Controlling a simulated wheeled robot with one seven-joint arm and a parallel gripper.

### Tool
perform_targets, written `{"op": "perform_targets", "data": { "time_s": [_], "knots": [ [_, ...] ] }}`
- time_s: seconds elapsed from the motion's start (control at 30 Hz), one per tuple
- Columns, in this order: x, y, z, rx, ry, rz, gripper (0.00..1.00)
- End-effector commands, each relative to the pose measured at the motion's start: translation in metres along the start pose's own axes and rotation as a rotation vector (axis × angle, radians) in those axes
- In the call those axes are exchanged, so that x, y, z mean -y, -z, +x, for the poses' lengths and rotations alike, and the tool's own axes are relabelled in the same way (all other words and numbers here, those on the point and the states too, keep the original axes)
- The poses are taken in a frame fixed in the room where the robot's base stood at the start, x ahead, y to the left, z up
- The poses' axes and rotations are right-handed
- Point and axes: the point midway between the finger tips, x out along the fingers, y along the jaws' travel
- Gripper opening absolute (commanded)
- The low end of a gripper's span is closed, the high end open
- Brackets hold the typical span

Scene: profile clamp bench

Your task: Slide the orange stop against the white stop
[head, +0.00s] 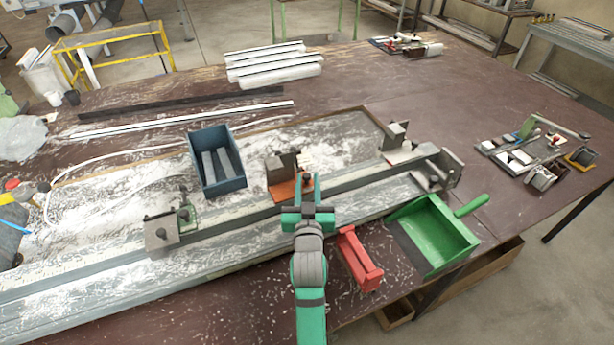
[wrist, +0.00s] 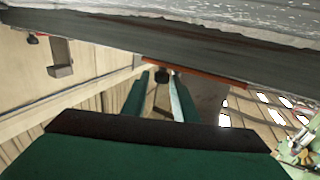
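The orange stop (head: 281,190) sits on the long metal rail near the middle of the bench, with an orange base, a grey-brown upright plate and a dark knob. It shows as an orange strip in the wrist view (wrist: 195,71). My gripper (head: 307,184) is at its front right side. In the wrist view its two teal fingers (wrist: 159,84) stand apart, with the dark knob (wrist: 163,77) between or just beyond their tips; contact is unclear. A pale stop (head: 160,232) with a dark knob stands on the rail at left; it looks the whitest, but its colour is not certain.
Grey stops (head: 437,168) stand at the rail's right end. A blue bin (head: 217,160) with grey bars is behind the rail. A red block (head: 358,260) and a green dustpan (head: 435,232) lie in front. The rail between the orange and pale stops looks clear except a small green piece (head: 187,215).

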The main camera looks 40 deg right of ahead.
Motion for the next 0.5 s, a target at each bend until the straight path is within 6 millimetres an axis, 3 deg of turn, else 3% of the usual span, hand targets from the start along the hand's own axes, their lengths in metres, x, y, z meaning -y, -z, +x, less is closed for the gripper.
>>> {"op": "perform_targets", "data": {
  "time_s": [0.2, 0.5],
  "knots": [
    [0.002, 0.000, 0.022, -0.001, 0.002, 0.001, 0.26],
    [0.002, 0.000, 0.027, 0.000, 0.002, 0.000, 0.26]
  ]
}}
